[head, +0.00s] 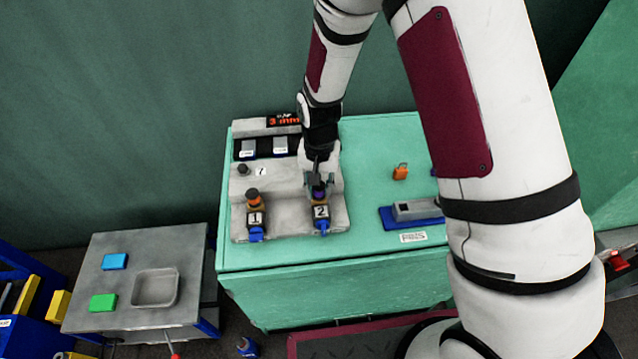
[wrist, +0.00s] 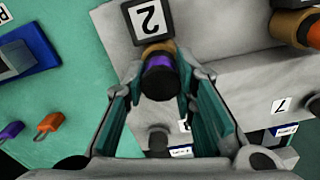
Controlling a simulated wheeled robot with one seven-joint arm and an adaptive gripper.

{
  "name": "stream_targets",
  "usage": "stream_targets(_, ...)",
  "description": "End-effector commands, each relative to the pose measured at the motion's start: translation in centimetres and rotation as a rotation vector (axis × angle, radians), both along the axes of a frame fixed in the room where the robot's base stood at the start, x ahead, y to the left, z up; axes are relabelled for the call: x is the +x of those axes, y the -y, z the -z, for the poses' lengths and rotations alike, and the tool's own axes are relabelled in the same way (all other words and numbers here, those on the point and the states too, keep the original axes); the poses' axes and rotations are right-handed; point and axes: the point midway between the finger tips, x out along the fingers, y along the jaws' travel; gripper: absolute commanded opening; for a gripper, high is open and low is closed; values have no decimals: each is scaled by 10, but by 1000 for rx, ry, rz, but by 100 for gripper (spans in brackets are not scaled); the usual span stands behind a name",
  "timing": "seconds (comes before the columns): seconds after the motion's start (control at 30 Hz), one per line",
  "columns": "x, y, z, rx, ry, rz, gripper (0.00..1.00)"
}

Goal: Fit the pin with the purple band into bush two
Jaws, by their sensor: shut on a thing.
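The pin with the purple band (head: 318,193) is upright at bush two, behind the white label 2 (head: 321,212). It also shows in the wrist view (wrist: 160,77), with a dark end and a purple band. My gripper (head: 319,182) is shut on this pin, a fingertip on either side of it. Bush two (wrist: 157,47) shows as a brass-coloured ring right by the pin, next to its label. The pin is in line with the bush, but how deep it sits I cannot tell. The fingers hide part of the pin in the head view.
A short dark knob (head: 243,169) and a display (head: 284,120) are behind. A side table (head: 130,320) holds a tray.

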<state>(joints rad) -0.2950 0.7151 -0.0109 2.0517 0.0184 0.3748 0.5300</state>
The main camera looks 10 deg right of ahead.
Motion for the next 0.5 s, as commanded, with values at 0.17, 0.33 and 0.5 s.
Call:
stream_targets(0.17, 0, 0, 2, 0, 0, 0, 38)
stream_targets(0.33, 0, 0, 2, 0, 0, 0, 48)
stream_targets(0.5, 0, 0, 2, 0, 0, 0, 48)
